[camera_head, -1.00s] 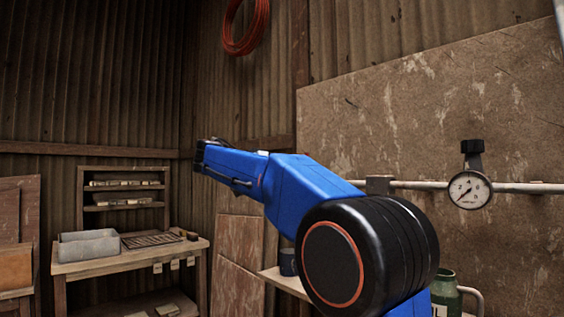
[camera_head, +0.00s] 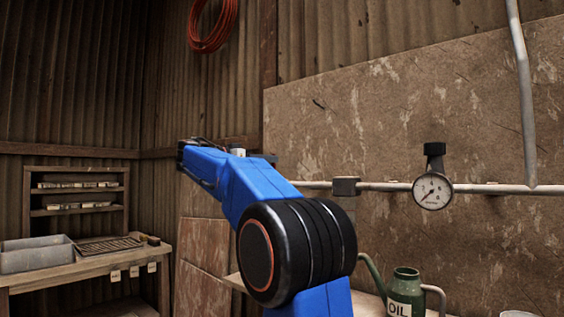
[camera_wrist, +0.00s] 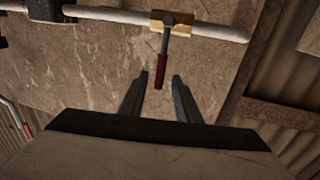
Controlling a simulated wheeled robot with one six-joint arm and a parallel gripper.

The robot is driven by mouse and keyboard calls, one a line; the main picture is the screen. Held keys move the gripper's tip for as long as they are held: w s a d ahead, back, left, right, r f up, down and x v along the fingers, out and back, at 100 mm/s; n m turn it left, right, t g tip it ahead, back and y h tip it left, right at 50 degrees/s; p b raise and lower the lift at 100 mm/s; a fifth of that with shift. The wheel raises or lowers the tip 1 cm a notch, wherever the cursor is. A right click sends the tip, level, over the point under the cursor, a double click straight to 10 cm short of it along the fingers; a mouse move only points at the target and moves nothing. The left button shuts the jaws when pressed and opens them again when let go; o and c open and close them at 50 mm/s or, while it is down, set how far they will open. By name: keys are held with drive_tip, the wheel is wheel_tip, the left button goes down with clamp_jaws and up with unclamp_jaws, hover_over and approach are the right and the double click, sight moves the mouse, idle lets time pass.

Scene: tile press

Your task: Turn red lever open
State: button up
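The red lever (camera_wrist: 162,72) shows in the wrist view. It hangs from a brass valve body (camera_wrist: 171,20) on a pale pipe (camera_wrist: 115,15), with its red grip toward my gripper. My gripper (camera_wrist: 161,76) is open, its two fingers apart. In the picture the red grip lies between the fingertips; I cannot tell how far ahead of them it is. No contact shows. In the head view my blue arm covers the lever and valve, and my fingers cannot be made out there.
In the head view a pressure gauge (camera_head: 432,191) sits on the wall pipe (camera_head: 385,187). A green oil can (camera_head: 405,290) stands below on a shelf. A workbench (camera_head: 85,269) with a grey bin (camera_head: 37,254) is at the left. A red hose coil (camera_head: 212,27) hangs above.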

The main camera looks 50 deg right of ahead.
drive_tip(key=d, duration=0.5)
drive_tip(key=s+d, duration=0.1)
drive_tip(key=d, duration=0.1)
drive_tip(key=shift+d, duration=0.2)
drive_tip(key=shift+c, duration=0.6)
clamp_jaws()
